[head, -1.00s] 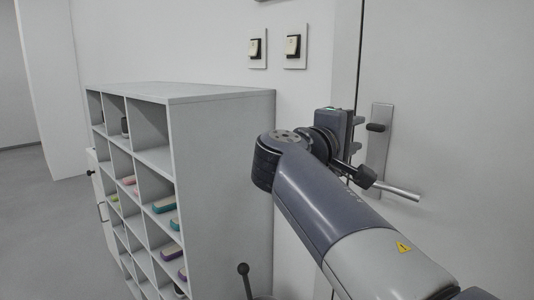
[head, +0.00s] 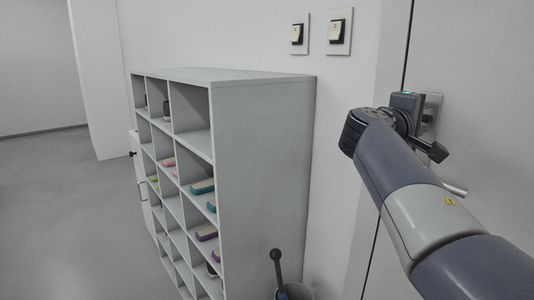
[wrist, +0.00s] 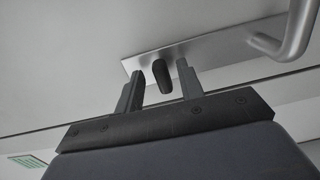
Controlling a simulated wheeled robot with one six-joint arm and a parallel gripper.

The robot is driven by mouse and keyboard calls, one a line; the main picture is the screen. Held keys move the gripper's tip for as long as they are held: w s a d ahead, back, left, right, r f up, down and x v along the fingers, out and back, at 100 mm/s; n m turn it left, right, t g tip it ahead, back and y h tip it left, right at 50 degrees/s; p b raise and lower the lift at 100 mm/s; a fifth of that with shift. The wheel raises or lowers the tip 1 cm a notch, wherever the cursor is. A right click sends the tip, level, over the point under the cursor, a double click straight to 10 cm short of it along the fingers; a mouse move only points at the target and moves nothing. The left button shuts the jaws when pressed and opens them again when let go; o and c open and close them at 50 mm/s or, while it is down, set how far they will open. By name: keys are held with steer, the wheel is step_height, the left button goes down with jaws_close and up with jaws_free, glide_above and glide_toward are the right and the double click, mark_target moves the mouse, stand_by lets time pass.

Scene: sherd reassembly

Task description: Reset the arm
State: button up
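My gripper (wrist: 158,67) shows in the wrist view with its two dark fingers apart. A dark knob (wrist: 161,80) on the metal door plate (wrist: 205,47) appears between the fingers, with gaps on both sides; I cannot tell how far away it is. In the head view my arm (head: 400,185) reaches from the lower right toward the door.
A lever door handle (wrist: 294,35) sits on the plate; its end also shows in the head view (head: 454,189). A grey cubbyhole shelf (head: 264,190) holding several coloured items stands left of my arm. Two switches (head: 340,31) are on the wall. Open floor (head: 75,200) lies at the left.

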steer(key=shift+a, duration=0.1)
steer(key=v, duration=1.1)
steer(key=w+d+n+p, duration=0.1)
steer(key=w+d, duration=0.1)
steer(key=d, duration=0.1)
steer(key=w+d+n+p, duration=0.3)
steer(key=w+d+p, duration=0.1)
steer(key=d, duration=0.1)
steer(key=shift+w+d+r+n, duration=0.25)
steer(key=shift+d+r+n, duration=0.05)
steer(key=shift+r+n, duration=0.1)
steer(key=n+p, duration=0.4)
steer(key=shift+w+d+p, duration=0.1)
steer(key=shift+w+p, duration=0.05)
steer(key=shift+p, duration=0.2)
steer(key=n+p, duration=0.5)
steer(key=p, duration=0.1)
steer(key=shift+n+p, duration=0.35)
steer(key=shift+n, duration=0.05)
steer(key=n+p, duration=0.3)
steer(key=shift+w+f+n, duration=0.1)
steer(key=shift+f+n, duration=0.05)
steer(key=shift+n, duration=0.15)
